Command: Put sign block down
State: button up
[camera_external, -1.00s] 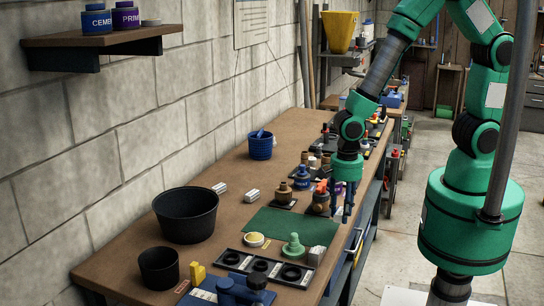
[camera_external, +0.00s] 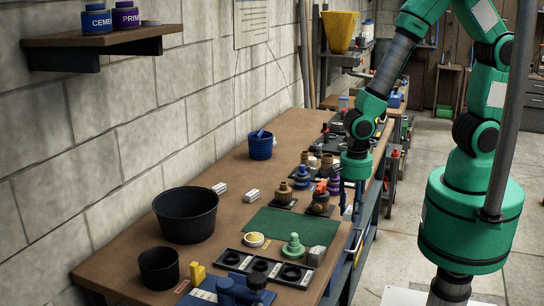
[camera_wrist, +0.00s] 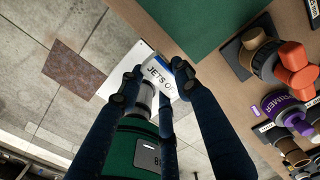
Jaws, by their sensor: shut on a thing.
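The sign block (camera_wrist: 160,80) is white with a blue edge and dark lettering that reads "JETS O…", the rest covered. My gripper (camera_wrist: 156,66) is shut on it, one finger on each side, in the wrist view. In the external view my gripper (camera_external: 352,207) points down at the right edge of the workbench (camera_external: 200,255), beside the fittings.
A green mat (camera_external: 290,226) lies left of my gripper. Orange-topped (camera_external: 320,200) and purple (camera_external: 333,185) fittings stand close by. White blocks (camera_external: 252,195) lie near the black bucket (camera_external: 186,215). A black tray with round holes (camera_external: 263,266) is at the front.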

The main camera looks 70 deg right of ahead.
jog(key=w+a+r+p, duration=0.3)
jog(key=w+a+r, duration=0.2)
jog(key=w, duration=1.1)
jog(key=w+a+r+p, duration=0.3)
jog(key=w+a, duration=0.5)
jog(key=w, duration=0.8)
jog(key=w+a+r+p, duration=0.3)
jog(key=w+a+r, duration=0.3)
jog(key=w, duration=1)
jog(key=shift+a+r+n, duration=0.25)
jog(key=shift+r+n, duration=0.05)
jog(key=shift+r, duration=0.05)
jog(key=shift+w, duration=0.1)
jog(key=shift+f, duration=0.15)
notch_tip(320, 180, down, 11)
jog(key=b, duration=0.4)
jog(key=shift+r, duration=0.2)
jog(key=o, duration=1.2)
